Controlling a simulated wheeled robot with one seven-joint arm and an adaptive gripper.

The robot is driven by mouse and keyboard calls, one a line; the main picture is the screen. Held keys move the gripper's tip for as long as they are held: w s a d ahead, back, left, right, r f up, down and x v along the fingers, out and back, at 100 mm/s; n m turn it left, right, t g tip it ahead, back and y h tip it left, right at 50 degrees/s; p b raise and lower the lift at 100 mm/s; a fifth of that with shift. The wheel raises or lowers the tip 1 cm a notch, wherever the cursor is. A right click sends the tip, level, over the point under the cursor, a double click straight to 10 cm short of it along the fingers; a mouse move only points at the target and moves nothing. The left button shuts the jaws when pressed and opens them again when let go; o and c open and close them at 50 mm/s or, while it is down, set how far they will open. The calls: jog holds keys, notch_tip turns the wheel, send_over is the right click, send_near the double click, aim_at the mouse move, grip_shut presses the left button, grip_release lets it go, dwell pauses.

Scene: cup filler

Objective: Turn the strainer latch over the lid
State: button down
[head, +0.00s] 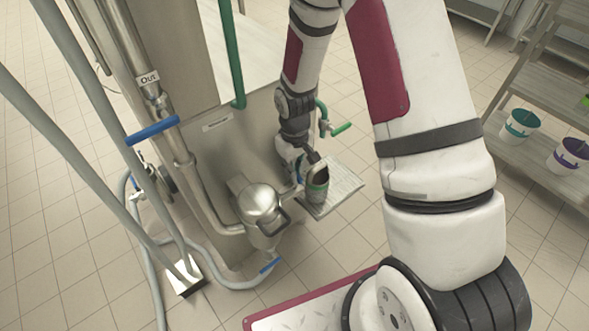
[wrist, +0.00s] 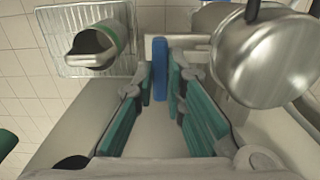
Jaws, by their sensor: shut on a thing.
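The strainer (head: 260,208) is a steel pot with a shiny round lid, beside the steel cabinet in the head view. It is at the right of the wrist view (wrist: 268,70), with a dark bar (wrist: 251,10) at its top edge. A blue handle (wrist: 159,72) stands between my fingertips, by a metal bar that reaches toward the strainer. I cannot tell for sure whether this handle is the strainer latch. My gripper (wrist: 160,82) has teal pads and is shut on the blue handle. In the head view, my wrist and arm largely hide the fingers.
A steel cup with a green band (wrist: 97,45) sits on a wire tray (wrist: 58,19) left of my gripper. Pipes and hoses (head: 215,215) crowd the left. A shelf with buckets (head: 520,124) stands at right.

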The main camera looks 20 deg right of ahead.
jog(key=c, duration=1.6)
grip_release()
jog(key=shift+c, duration=0.2)
notch_tip(320, 180, up, 12)
